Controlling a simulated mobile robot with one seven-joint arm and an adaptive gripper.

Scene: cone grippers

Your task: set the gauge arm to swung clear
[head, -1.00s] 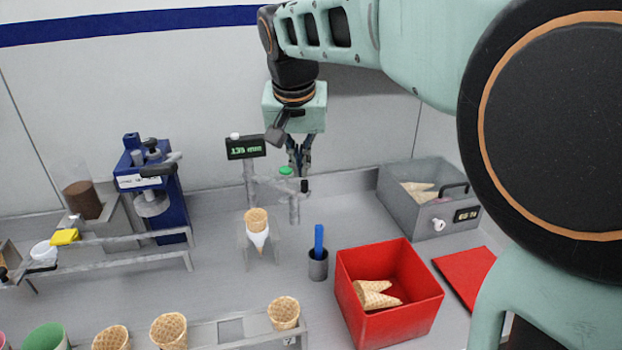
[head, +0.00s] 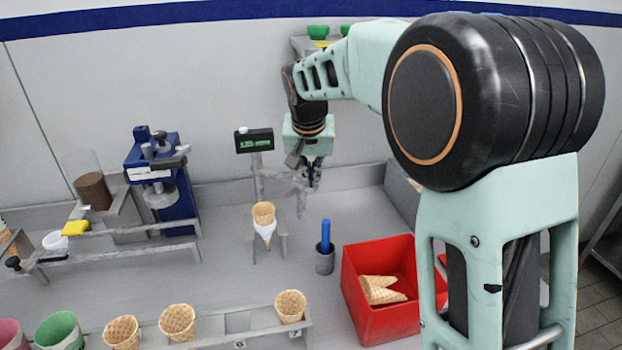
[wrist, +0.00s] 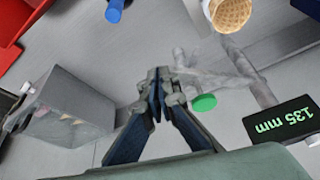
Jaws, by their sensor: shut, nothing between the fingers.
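The gauge is a grey post (head: 257,178) with a dark display box (head: 254,140) on top. In the wrist view the display (wrist: 281,122) reads 135 mm. The grey gauge arm (head: 278,175) reaches right from the post toward my gripper; it also shows in the wrist view (wrist: 228,73), right of the fingertips. My gripper (head: 314,184) points down at the arm's outer end, fingers shut and empty. The fingertips (wrist: 160,76) look close to the arm's end; I cannot tell whether they touch. A green cap (wrist: 204,103) sits beside the arm in the wrist view.
A cone (head: 264,213) stands in a holder before the gauge. A grey cup (head: 325,262) with a blue handle and a red bin (head: 368,317) with cones stand nearer. A grey box (wrist: 66,112) is left in the wrist view. A blue press (head: 163,180) stands left.

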